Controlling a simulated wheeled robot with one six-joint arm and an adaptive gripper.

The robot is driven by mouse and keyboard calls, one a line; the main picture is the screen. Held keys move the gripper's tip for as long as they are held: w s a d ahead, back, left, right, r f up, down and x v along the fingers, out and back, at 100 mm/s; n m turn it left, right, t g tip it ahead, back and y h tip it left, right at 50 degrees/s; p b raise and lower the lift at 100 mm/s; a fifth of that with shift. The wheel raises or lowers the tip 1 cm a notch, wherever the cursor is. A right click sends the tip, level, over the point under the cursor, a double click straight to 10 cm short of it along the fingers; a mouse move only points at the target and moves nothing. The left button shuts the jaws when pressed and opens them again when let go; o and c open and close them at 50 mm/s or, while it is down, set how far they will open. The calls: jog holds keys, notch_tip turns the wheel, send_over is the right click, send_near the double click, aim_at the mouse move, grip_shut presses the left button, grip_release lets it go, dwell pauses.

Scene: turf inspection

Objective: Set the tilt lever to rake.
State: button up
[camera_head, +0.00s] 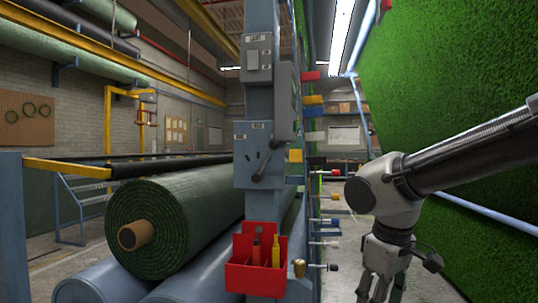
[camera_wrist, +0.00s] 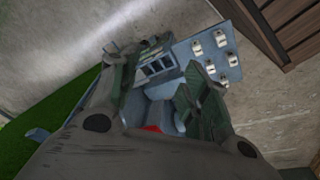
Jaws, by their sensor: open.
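A grey-blue control box (camera_head: 246,146) is on the blue post in the head view. My gripper (camera_head: 376,292) is to the right of the post and lower than the box, pointing down, apart from the lever. In the wrist view my gripper (camera_wrist: 165,90) has its two dark fingers spread, with nothing held between them. The lever cannot be made out in the wrist view.
A red tool bin (camera_head: 256,277) hangs on the post below the box. Several coloured knobs and rods (camera_head: 325,243) stick out right of the post. A large turf roll (camera_head: 165,225) lies at left, and a green turf wall (camera_head: 455,90) rises at right.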

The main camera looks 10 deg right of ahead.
jog(key=w+a+r+n+h, duration=0.2)
jog(key=w+a+n+h, duration=0.3)
jog(key=w, duration=0.3)
jog(key=n+t+h, duration=0.8)
jog(key=n+t, duration=0.2)
jog(key=t, duration=0.5)
send_near(271, 147)
jog(key=x, duration=0.4)
jog(key=shift+w+r+m+g, duration=0.1)
jog(key=shift+r+m+g, duration=0.2)
jog(key=shift+g, duration=0.1)
jog(key=x, duration=0.7)
jog(key=shift+w, duration=0.1)
grip_shut()
